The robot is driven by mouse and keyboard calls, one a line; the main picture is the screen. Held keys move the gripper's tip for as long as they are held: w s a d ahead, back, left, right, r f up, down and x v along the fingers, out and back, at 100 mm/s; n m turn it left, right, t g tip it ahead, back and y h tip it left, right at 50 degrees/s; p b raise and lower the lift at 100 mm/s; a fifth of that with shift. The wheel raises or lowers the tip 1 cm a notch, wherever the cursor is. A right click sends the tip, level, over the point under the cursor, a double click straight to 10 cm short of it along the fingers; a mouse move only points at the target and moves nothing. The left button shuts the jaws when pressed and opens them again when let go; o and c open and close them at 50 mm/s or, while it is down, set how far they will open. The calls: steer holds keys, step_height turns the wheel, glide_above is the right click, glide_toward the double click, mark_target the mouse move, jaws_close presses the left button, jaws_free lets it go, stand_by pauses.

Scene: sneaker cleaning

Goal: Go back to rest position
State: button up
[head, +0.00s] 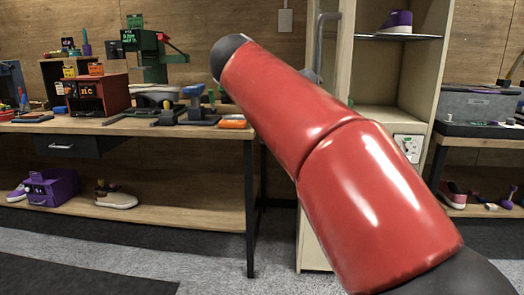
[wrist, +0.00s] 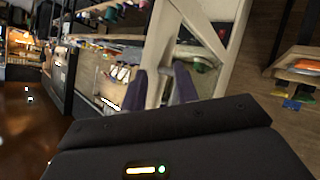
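My gripper (wrist: 160,84) shows in the wrist view beyond the dark housing at the bottom. Its two greyish-purple fingers stand apart, and I see nothing clearly held between them. The background behind the fingers is tilted and partly blurred. In the head view my red arm crosses the middle and right, rising to the upper left. The gripper itself does not show there.
A wooden workbench (head: 200,130) with tools and boxes stands at the left. Its lower shelf holds a purple box (head: 55,187) and a beige shoe (head: 117,197). A tall cabinet (head: 379,80) with a purple shoe (head: 396,22) stands behind my arm. Grey floor lies in front.

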steer(key=s+d+f+n+g+y, duration=0.1)
steer(key=s+d+f+n+y, duration=0.1)
steer(key=s+d+f, duration=0.3)
steer(key=s+d+f+n+g+y, duration=0.1)
steer(key=s+d+f+y, duration=0.2)
steer(key=f, duration=0.4)
steer(key=s+a+f+y, duration=0.1)
steer(key=s+f+y, duration=0.1)
steer(key=s+f, duration=0.7)
steer(key=s+a+f+n+y, duration=0.1)
steer(key=s+f+y, duration=0.1)
steer(key=s+f, duration=0.6)
step_height(320, 180, down, 2)
steer(key=shift+s+a+f, duration=0.15)
steer(key=shift+s+a, duration=0.25)
